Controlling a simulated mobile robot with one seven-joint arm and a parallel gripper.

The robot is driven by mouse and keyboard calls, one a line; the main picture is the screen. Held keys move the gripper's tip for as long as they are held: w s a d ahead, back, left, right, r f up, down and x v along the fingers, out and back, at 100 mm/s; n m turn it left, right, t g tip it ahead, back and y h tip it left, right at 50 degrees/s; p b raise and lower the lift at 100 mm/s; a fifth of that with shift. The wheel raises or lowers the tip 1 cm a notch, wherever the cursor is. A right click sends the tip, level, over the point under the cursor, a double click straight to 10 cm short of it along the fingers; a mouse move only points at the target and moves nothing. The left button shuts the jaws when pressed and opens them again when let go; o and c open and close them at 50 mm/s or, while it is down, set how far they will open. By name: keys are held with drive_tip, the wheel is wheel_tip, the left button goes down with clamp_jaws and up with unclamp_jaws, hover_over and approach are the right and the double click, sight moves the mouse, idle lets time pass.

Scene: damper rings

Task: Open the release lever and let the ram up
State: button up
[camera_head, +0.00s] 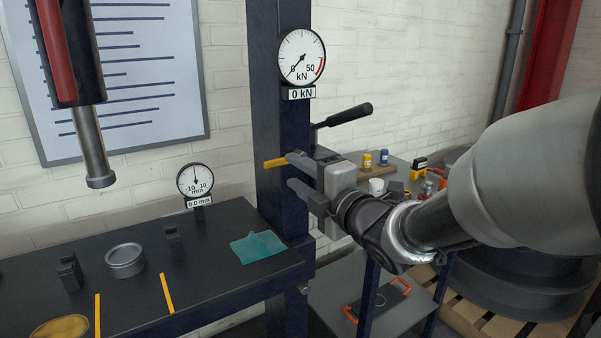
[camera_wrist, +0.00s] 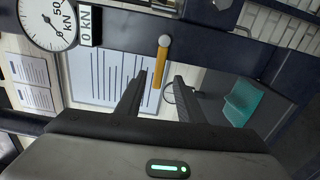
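The orange release lever (camera_head: 274,162) sticks out to the left from the dark blue press column, below the force gauge. In the wrist view the lever (camera_wrist: 158,68) shows between and just beyond my fingertips, its round grey end at the top. My gripper (camera_head: 291,171) is open at the column, its fingers pointing left; the upper fingertip overlaps the lever in the picture. In the wrist view the gripper (camera_wrist: 160,80) holds nothing, and contact with the lever cannot be told. The grey ram (camera_head: 92,145) hangs at the upper left, clear above the bench.
The force gauge (camera_head: 302,57) reads 0 kN. A black-handled lever (camera_head: 345,116) juts right, just above my gripper. The dark bench (camera_head: 220,290) carries a metal ring (camera_head: 126,260), dial gauge (camera_head: 196,182) and teal cloth (camera_head: 257,247). A side table with small bottles stands behind.

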drive_tip(key=v, duration=0.3)
drive_tip(key=shift+s+d, duration=0.15)
drive_tip(key=shift+s, duration=0.1)
drive_tip(key=s+d+f+m+g+h, duration=0.1)
drive_tip(key=s+d+m+h, duration=0.1)
drive_tip(key=d+m+h, duration=0.4)
drive_tip(key=s+d+f+m+g+h, duration=0.1)
drive_tip(key=s+d+f+m+h, duration=0.1)
drive_tip(key=d+m+h, duration=0.4)
drive_tip(key=s+d+f+m+g+y, duration=0.1)
drive_tip(key=s+f+m+g, duration=0.3)
drive_tip(key=s+m, duration=0.45)
drive_tip(key=s+d+f+m+g+y, duration=0.1)
drive_tip(key=s+d+f+m+g, duration=0.3)
drive_tip(key=s, duration=0.7)
wheel_tip(320, 180, up, 25)
drive_tip(key=a+p, duration=0.2)
drive_tip(key=p, duration=2.2)
drive_tip(key=shift+a+m+t, duration=0.25)
drive_tip(key=shift+m+t, duration=0.05)
drive_tip(key=shift+m, duration=0.15)
